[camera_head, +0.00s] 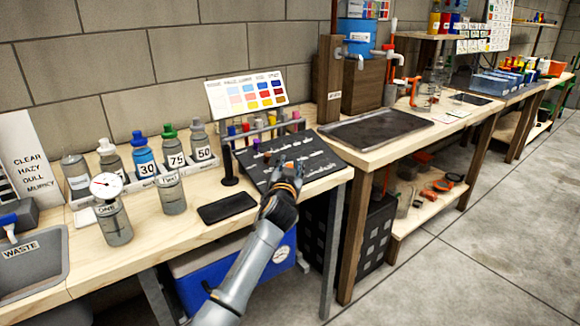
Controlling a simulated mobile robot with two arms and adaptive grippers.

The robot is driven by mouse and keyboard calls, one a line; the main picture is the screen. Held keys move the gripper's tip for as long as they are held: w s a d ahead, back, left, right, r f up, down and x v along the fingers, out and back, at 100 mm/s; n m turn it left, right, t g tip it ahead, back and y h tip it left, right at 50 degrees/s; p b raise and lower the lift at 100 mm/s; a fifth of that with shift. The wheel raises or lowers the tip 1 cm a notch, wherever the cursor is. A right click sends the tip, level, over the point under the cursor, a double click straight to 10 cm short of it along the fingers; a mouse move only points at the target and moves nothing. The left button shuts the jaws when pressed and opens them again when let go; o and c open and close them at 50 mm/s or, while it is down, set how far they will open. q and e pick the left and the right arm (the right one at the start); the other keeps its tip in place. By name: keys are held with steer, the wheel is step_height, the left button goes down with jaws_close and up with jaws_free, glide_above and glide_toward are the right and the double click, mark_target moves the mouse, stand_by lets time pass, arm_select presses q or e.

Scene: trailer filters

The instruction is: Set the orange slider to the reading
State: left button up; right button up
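A dark tilted panel (318,161) with rows of pale markings lies on the wooden bench, below a rack of coloured tubes. My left gripper (288,170) is over the panel's lower middle, at or very close to its surface. A small orange patch shows at the fingertips; I cannot tell whether it is the orange slider or whether the fingers hold it. The fingers hide that part of the panel, and their opening is too small to make out. A round dial gauge (106,186) tops a grey bottle marked ONE at the left. My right gripper is not in view.
A colour chart (247,95) stands behind the tube rack. Labelled bottles (145,158) stand to the left. A black flat slab (227,207) and a black upright post (228,166) are left of the gripper. A grey waste basin (32,262) is at far left.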

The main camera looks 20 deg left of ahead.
arm_select(q)
steer(key=s+d, duration=0.1)
steer(key=s, duration=1.1)
steer(key=shift+d, duration=0.4)
